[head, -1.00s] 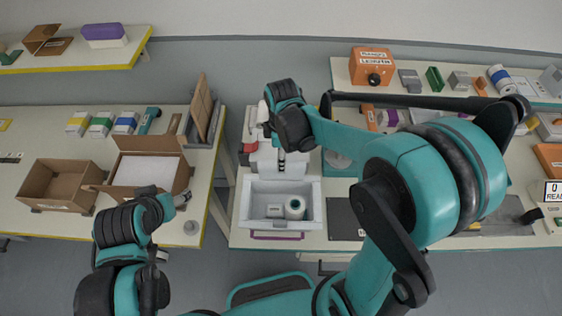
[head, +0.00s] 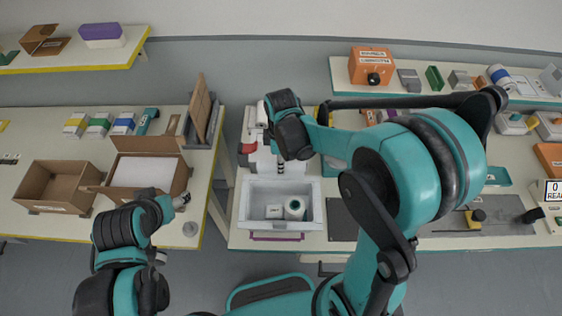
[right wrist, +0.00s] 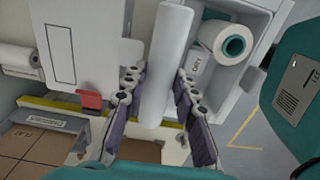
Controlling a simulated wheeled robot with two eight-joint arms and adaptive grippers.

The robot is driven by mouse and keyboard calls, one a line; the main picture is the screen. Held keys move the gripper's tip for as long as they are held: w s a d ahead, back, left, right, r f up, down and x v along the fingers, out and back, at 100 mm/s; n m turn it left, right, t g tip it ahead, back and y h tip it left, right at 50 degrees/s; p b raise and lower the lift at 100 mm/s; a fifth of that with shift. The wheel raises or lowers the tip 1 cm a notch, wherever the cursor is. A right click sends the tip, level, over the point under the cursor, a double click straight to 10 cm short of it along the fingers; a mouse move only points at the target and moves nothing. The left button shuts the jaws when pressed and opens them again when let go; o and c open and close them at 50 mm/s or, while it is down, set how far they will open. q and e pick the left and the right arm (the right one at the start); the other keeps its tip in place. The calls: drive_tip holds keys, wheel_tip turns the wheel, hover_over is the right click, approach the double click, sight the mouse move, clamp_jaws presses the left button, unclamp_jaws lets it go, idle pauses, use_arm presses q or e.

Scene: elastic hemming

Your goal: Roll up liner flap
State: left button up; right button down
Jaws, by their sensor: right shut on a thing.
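A white rolled flap (right wrist: 167,65) lies between the dark, purple-padded fingers of my right gripper (right wrist: 160,100) in the right wrist view. The gripper is shut on this roll. In the head view my right gripper (head: 274,146) is above the back edge of the white bin (head: 247,205), mostly hidden by its wrist. The bin holds a white roll with a teal core (head: 294,208) and a small white box (head: 273,212). My left gripper (head: 181,200) is beside the open carton on the left table; its fingers are too small to read.
Open cartons (head: 45,183) and a carton with white contents (head: 140,172) stand on the left table. A red part (right wrist: 91,99) is near the right gripper. A dark flat plate (head: 342,219) lies right of the bin. A floor gap separates the tables.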

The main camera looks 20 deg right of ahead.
sight(281, 178)
wheel_tip(281, 178, down, 6)
drive_tip(key=b, duration=0.4)
drive_tip(key=shift+f+b, duration=0.15)
drive_tip(key=shift+b, duration=0.2)
drive_tip(key=c, duration=1.2)
unclamp_jaws()
drive_tip(key=shift+o, duration=0.2)
wheel_tip(281, 178, up, 12)
drive_tip(key=shift+r, duration=0.15)
drive_tip(key=shift+s, duration=0.1)
